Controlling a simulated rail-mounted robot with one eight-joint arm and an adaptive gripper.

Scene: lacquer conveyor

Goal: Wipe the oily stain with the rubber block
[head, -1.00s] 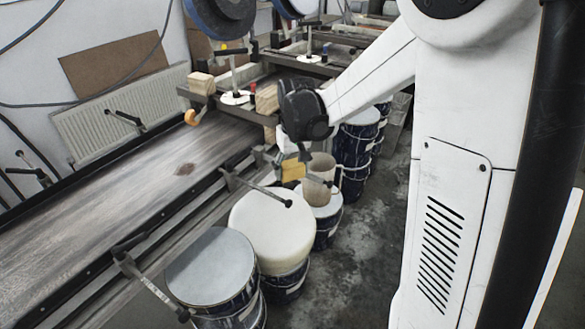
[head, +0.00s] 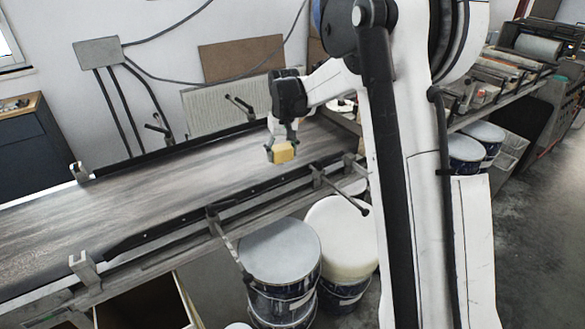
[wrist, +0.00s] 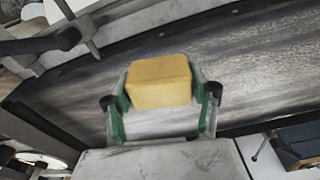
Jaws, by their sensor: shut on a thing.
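My gripper (head: 283,143) is shut on a yellow rubber block (head: 284,153) and holds it over the conveyor belt (head: 170,185). In the wrist view the block (wrist: 158,82) sits between the two green-sided fingers, with the grey, streaked belt (wrist: 255,65) behind it. I cannot tell how large the gap between block and belt is. I cannot make out the oily stain in either view now; it may be hidden behind the gripper and block. It shows as a dark brown patch on the belt in the earlier head view.
Black rails and clamp arms (head: 226,245) line the belt's near edge. Paint drums (head: 280,252) stand on the floor below. A radiator (head: 205,108) and a brown board (head: 240,60) are at the wall. The left stretch of belt is clear.

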